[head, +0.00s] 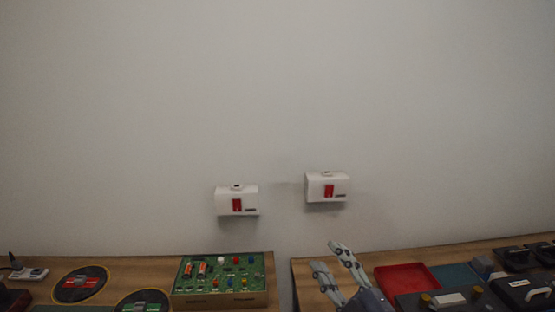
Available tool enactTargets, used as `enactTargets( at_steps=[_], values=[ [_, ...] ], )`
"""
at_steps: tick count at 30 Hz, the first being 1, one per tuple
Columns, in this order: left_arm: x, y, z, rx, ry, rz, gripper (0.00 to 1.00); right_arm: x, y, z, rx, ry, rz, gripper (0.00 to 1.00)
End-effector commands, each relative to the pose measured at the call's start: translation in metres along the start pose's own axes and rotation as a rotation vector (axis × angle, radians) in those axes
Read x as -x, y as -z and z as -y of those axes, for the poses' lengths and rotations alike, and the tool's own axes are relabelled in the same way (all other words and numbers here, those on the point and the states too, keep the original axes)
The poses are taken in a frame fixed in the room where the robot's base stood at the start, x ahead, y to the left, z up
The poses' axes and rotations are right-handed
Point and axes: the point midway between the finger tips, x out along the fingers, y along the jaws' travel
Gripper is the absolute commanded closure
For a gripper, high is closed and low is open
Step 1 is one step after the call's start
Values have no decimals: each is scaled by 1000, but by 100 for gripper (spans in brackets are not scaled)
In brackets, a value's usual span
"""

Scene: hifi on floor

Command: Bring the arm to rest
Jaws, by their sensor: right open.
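My right gripper (334,270) shows at the bottom of the head view, right of centre. Its two light grey fingers point up and to the left. They stand apart with nothing visible between them. The gripper is in front of the left end of the right table (304,270); I cannot tell its height above the top. My left gripper is out of view.
Two white boxes with red switches, a left one (249,200) and a right one (318,187), are on the wall. A green circuit board (218,275) and round discs (80,285) lie on the left table. A red tray (406,279) and dark devices (520,290) lie on the right.

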Motion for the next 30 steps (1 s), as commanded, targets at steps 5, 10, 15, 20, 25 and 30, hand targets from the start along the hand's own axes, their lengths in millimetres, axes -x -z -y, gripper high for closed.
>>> enactTargets(
  at_steps=[5,10,15,20,25,30],
  values=[
    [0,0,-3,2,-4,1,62,68,-66,24,-288,-39,423,59],
    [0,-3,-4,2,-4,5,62,166,-108,76,-525,45,837,59],
    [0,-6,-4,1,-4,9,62,259,-109,126,-687,191,1148,59],
    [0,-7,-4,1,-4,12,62,320,-91,154,-782,316,1330,59],
    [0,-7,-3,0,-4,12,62,374,-65,174,-857,444,1475,59],
    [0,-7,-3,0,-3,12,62,392,-70,199,-878,503,1533,59]
  ],
)
